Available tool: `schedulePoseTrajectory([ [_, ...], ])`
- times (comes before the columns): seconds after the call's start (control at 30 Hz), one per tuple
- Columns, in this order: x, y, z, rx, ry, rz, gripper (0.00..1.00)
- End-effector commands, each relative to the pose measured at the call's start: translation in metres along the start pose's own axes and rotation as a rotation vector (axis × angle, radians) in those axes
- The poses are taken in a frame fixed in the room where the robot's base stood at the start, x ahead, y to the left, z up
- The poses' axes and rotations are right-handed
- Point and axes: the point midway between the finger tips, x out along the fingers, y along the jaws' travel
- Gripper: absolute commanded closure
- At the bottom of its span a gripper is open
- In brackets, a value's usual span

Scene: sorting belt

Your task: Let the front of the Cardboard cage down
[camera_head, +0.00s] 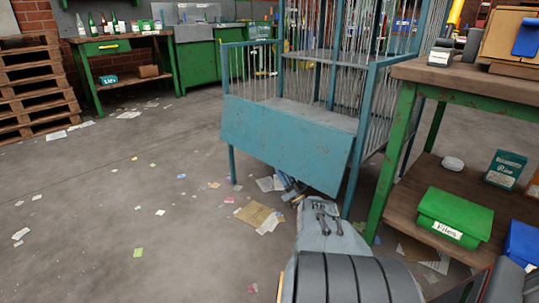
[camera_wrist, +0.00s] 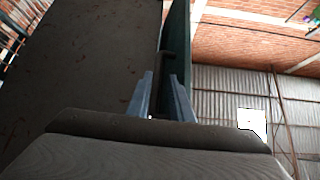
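The Cardboard cage (camera_head: 365,100) is a blue metal frame with wire bars, standing right of centre in the head view. Its solid blue front panel (camera_head: 285,140) hangs down and slants outward at the bottom, below a grey shelf level. My gripper (camera_head: 326,206) is low in front of the cage, near the panel's lower right corner. In the wrist view, the two blue-grey fingers of my gripper (camera_wrist: 164,92) stand apart with nothing clearly held. A dark flat surface fills the left, and a teal edge with a small dark projection rises beyond the fingers. I cannot tell whether they touch.
Papers and cardboard (camera_head: 255,215) litter the floor under the cage.

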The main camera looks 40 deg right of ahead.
Motion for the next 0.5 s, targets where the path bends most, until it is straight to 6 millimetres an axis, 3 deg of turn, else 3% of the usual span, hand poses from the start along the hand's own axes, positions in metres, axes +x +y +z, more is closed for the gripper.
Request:
schedulePoseTrajectory([
  [0.17,-0.004,0.010,-0.019,0.001,0.056,0.004,0.80],
  [0.5,0.040,0.009,-0.020,0.001,0.054,0.002,0.80],
])
